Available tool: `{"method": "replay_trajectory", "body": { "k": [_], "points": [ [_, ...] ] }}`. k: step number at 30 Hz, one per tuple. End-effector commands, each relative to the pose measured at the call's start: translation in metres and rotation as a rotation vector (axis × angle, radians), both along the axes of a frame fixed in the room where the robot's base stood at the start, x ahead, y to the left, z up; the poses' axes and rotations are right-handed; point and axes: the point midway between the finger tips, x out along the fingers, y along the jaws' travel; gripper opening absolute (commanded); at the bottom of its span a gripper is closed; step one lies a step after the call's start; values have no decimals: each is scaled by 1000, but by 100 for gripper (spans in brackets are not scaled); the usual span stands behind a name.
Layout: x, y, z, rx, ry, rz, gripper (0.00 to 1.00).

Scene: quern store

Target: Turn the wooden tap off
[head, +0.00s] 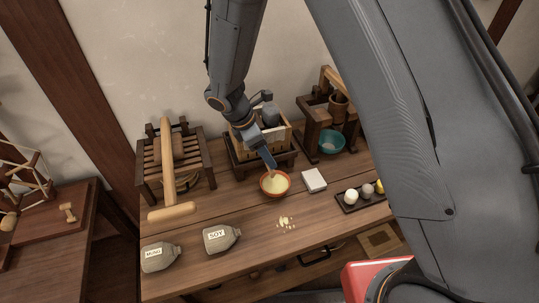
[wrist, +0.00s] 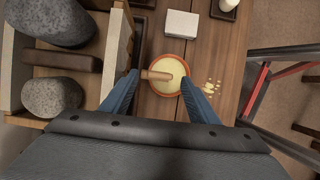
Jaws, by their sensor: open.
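The wooden tap (wrist: 157,75) is a light wooden peg over the bowl in the wrist view. My gripper (wrist: 159,78) is open, with one blue finger on each side of the tap and gaps showing between. I cannot tell how far the tap is turned. The orange-rimmed bowl (head: 286,191) holds pale yellow stuff and stands below the tap; it also shows in the wrist view (wrist: 192,59). The wooden box press (head: 283,133) with grey stones stands behind the bowl. In the head view my arm hides part of the box and most of the tap.
A white block (head: 314,180) lies right of the bowl, then a dark tray (head: 347,208) with round balls. A teal bowl (head: 331,142) sits under another wooden stand. Two labelled bags, MUNG (head: 158,259) and SOY (head: 222,239), lie at the front left. Yellow crumbs (head: 286,223) lie on the table.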

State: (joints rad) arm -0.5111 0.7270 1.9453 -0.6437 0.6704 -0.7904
Motion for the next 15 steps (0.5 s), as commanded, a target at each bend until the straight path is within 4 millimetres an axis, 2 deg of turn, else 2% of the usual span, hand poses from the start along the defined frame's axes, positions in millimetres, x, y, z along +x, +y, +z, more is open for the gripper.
{"method": "replay_trajectory", "body": {
  "k": [6,15],
  "points": [
    [2,-8,-20,0,1,0,55],
    [3,-9,-25,2,-2,0,55]
  ]
}}
